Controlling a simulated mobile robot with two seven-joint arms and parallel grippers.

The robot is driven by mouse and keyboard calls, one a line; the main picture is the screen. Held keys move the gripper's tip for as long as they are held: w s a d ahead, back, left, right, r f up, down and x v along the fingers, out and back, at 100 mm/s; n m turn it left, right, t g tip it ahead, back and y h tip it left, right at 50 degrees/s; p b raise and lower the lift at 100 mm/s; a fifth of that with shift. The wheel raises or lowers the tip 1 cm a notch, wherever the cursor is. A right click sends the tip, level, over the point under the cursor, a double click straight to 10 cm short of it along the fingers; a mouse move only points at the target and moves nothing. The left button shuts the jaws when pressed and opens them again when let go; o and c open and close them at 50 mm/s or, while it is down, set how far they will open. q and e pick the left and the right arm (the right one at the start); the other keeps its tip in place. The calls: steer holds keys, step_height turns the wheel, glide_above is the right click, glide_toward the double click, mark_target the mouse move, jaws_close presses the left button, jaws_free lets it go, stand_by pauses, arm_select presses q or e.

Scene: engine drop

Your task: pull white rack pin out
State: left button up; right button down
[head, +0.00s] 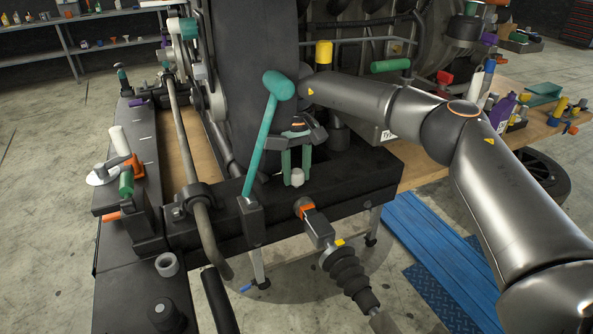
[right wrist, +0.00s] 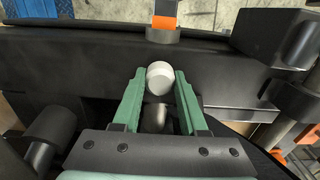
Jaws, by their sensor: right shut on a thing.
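In the right wrist view my right gripper (right wrist: 160,85) is shut on the pin, one finger at each side. The pin's lower part is hidden. My left gripper is not in view.
A black bellows joint (head: 347,272) with an orange collar sits in front. A long bent bar (head: 185,150) runs along the left. A cluttered wooden bench (head: 535,125) is at right.

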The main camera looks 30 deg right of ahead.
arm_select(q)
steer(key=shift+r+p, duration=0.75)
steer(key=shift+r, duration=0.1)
arm_select(e)
steer(key=shift+r, duration=1)
steer(key=shift+c, duration=1.8)
jaws_free()
steer(key=shift+f, duration=0.1)
